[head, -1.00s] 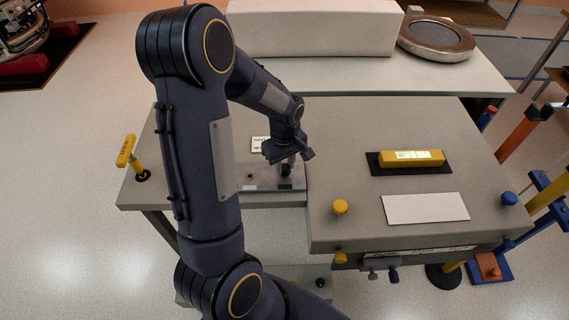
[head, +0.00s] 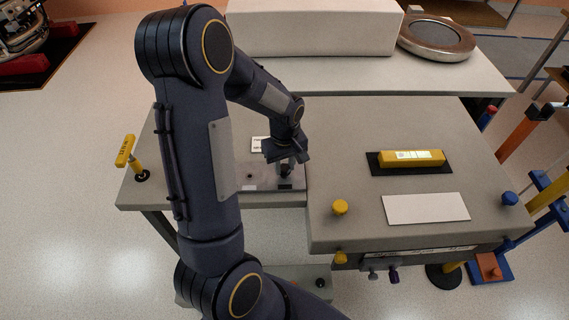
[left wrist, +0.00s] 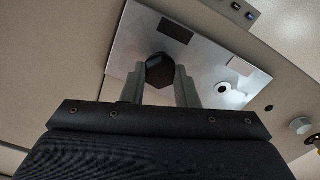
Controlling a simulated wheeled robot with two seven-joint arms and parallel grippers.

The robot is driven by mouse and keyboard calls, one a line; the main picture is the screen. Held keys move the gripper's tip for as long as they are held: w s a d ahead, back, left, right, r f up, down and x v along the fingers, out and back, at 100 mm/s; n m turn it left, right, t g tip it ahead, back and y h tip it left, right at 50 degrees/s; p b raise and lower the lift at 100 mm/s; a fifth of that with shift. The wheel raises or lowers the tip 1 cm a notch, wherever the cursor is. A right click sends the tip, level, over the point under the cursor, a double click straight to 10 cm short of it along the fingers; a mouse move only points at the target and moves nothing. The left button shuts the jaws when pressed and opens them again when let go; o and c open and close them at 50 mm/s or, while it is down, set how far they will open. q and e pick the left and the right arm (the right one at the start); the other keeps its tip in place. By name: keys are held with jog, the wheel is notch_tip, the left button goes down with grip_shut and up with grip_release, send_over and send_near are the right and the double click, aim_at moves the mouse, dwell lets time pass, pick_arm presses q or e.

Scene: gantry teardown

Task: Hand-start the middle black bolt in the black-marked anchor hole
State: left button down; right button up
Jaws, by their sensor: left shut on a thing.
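My left gripper (head: 286,165) points down over the metal anchor plate (head: 262,182) on the left part of the table. In the left wrist view its two fingers (left wrist: 168,88) are shut on a black bolt (left wrist: 159,70) with a hexagonal head. The bolt is over the plate (left wrist: 125,42), beside a black mark (left wrist: 175,31). The gripper hides the bolt's lower end, so I cannot tell whether it is in the hole. My right gripper is not in view.
A yellow level-like bar (head: 411,158) lies on a black pad at the right of the table. A white sheet (head: 425,207) and yellow knob (head: 340,207) are nearer the front. A yellow T-handle (head: 127,151) stands at the left edge.

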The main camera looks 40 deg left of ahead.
pick_arm(q)
jog(key=shift+s+f+m, duration=0.1)
jog(key=shift+m, duration=0.6)
jog(key=m, duration=0.3)
jog(key=m, duration=0.3)
jog(key=shift+m, duration=1.8)
